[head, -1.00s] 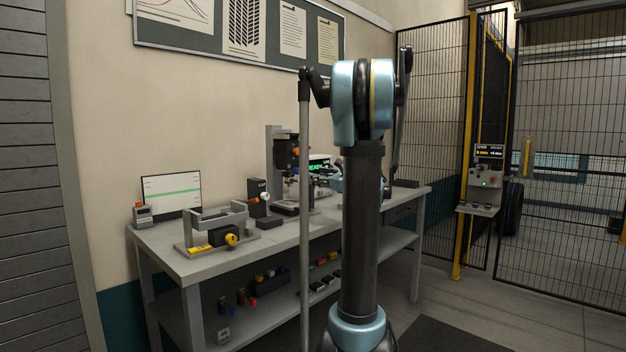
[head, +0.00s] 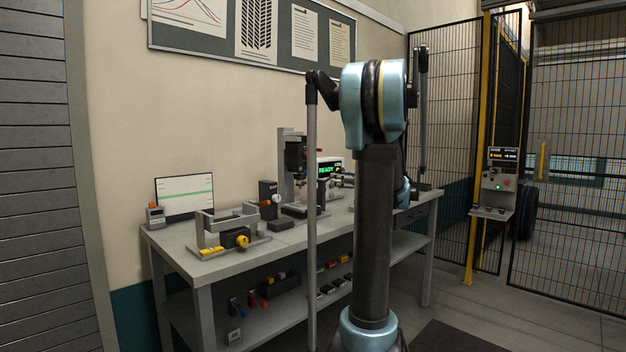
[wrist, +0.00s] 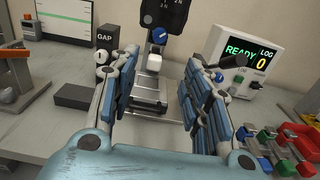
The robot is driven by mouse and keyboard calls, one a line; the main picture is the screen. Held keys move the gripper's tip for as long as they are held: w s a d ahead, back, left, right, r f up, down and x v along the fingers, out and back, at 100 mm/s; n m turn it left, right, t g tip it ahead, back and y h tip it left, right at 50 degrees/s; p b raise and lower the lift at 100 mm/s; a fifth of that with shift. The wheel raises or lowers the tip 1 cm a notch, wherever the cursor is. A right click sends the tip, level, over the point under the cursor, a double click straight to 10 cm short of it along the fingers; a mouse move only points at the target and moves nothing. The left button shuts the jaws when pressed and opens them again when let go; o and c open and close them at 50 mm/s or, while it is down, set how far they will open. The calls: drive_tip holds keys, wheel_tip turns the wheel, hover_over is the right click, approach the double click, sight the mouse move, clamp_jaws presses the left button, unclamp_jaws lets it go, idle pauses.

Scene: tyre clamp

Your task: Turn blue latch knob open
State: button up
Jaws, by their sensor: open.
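In the wrist view a blue knob (wrist: 160,34) sits on the front of a dark upright fixture head (wrist: 172,14), with a pale block (wrist: 154,62) just below it. I take this as the blue latch knob; its latch position cannot be read. My gripper (wrist: 162,60) is open and empty. Its two blue-grey fingers stand left and right of the fixture, with the knob beyond the gap between them and apart from both. In the head view the fixture (head: 297,155) stands on the bench; my arm partly hides the gripper, and the knob is not distinguishable.
A GAP box (wrist: 104,55) with a white knob stands left of the fixture, with a dark block (wrist: 75,97) before it. A READY display (wrist: 245,60) stands right. The bench (head: 185,240) also carries a yellow-knobbed jig (head: 240,240).

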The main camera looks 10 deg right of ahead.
sight(311, 175)
drive_tip(key=x, duration=1.6)
drive_tip(key=shift+w+a, duration=0.2)
drive_tip(key=shift+w, duration=0.05)
clamp_jaws()
